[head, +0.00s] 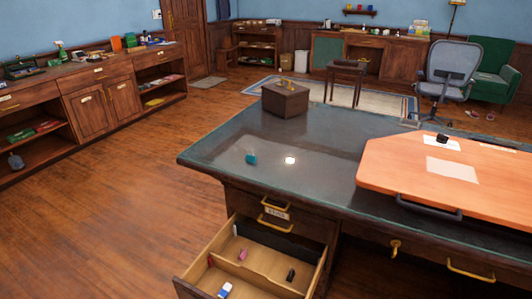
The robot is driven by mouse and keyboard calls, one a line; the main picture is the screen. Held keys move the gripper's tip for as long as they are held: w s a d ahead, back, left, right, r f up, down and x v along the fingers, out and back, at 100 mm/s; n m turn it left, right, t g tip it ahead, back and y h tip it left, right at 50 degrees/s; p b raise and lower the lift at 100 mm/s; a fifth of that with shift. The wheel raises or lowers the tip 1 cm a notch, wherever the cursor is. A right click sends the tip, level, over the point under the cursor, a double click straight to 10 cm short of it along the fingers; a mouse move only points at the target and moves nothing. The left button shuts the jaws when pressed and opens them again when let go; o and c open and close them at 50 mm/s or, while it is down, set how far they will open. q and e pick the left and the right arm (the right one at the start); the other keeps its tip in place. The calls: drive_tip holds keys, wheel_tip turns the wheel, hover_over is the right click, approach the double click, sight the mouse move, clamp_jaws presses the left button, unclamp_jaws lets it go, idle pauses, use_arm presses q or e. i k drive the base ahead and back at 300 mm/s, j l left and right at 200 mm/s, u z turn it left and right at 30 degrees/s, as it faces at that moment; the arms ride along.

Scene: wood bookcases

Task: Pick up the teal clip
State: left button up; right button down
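A small teal clip (251,159) lies on the dark green top of the large desk (300,140), toward its left end. A small round white thing (290,160) lies just to the right of it. Neither of my grippers shows in the head view, so I cannot see their state or where they are relative to the clip.
An open desk drawer (196,271) juts out below, holding a few small items. A brown box (285,99) stands at the desk's far corner. An orange-brown board (390,160) covers the right side. Wooden floor (130,180) is clear at left.

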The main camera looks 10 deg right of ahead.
sight(249, 158)
drive_tip(key=i+j+z, duration=0.25)
drive_tip(key=j+z, duration=0.2)
drive_tip(key=i+j+z, duration=0.2)
drive_tip(key=j+z, duration=0.75)
drive_tip(key=j, duration=0.25)
drive_tip(key=j+z, duration=0.45)
drive_tip(key=j, duration=0.2)
drive_tip(key=k+j+z, duration=0.1)
drive_tip(key=j+z, duration=0.4)
drive_tip(key=k+j+z, duration=0.25)
drive_tip(key=j+z, duration=0.2)
drive_tip(key=j, duration=0.2)
